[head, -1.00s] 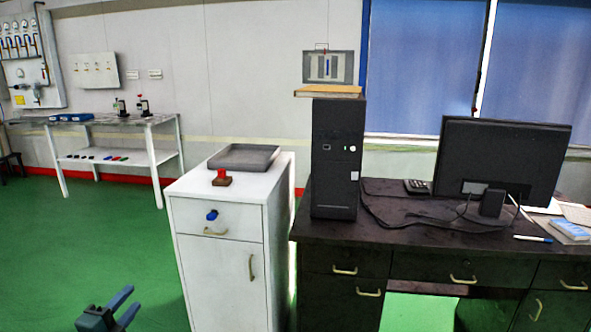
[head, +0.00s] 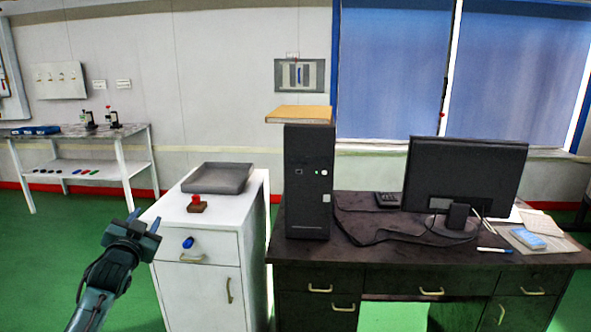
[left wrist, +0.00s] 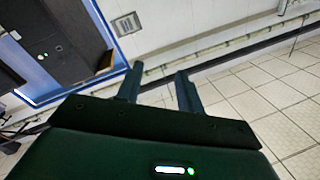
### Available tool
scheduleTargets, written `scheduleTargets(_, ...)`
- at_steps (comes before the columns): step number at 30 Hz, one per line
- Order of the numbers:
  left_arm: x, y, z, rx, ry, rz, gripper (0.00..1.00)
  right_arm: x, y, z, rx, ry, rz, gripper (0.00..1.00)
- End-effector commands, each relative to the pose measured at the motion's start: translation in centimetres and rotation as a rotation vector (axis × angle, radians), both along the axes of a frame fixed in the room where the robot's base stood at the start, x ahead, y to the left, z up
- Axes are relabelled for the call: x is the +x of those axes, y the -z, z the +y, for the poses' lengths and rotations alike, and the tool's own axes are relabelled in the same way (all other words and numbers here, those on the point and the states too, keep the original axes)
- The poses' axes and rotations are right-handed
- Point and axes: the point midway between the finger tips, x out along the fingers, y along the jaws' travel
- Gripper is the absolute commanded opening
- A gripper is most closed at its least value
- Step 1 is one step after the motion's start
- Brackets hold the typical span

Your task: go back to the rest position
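My left gripper (head: 145,219) is raised in front of the left side of the white cabinet in the head view. In the left wrist view its two fingers (left wrist: 158,86) stand apart with nothing between them. My right gripper is in neither view now. The white cabinet (head: 200,288) carries a grey tray (head: 218,178) and a small red piece on a brown base (head: 197,204). A blue item (head: 188,242) is on the cabinet's front.
A dark desk (head: 400,262) stands to the right with a computer tower (head: 309,185) and a monitor (head: 465,180). A white side table (head: 90,172) stands at the back left. Green floor (head: 50,260) is open at the lower left.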

Motion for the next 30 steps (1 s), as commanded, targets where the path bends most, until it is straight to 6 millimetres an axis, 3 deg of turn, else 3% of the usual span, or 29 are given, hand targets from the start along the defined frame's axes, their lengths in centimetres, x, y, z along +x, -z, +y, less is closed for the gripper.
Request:
scheduleTargets(3,-0.7,4.0,-0.6,-0.219,0.0,0.125,0.37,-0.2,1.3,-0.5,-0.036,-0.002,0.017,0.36)
scheduleTargets(11,-7.0,13.6,-6.1,-0.223,0.08,0.252,0.37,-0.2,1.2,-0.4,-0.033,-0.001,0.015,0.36)
scheduleTargets(14,-10.9,17.7,-8.7,-0.242,0.116,0.316,0.37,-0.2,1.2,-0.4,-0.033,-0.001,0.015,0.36)
scheduleTargets(17,-16.2,21.8,-11.7,-0.275,0.154,0.394,0.37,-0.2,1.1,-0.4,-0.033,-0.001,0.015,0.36)
scheduleTargets(21,-24.9,26.2,-15.8,-0.342,0.202,0.507,0.37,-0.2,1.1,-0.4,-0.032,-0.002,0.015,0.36)
scheduleTargets(24,-30.6,27.8,-18.2,-0.396,0.223,0.577,0.37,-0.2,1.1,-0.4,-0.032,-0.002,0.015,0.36)
scheduleTargets(27,-35.1,28.5,-19.8,-0.442,0.232,0.631,0.37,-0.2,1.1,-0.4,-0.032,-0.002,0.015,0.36)
scheduleTargets(30,-38.0,28.6,-20.8,-0.474,0.235,0.665,0.37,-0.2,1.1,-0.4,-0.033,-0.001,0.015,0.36)
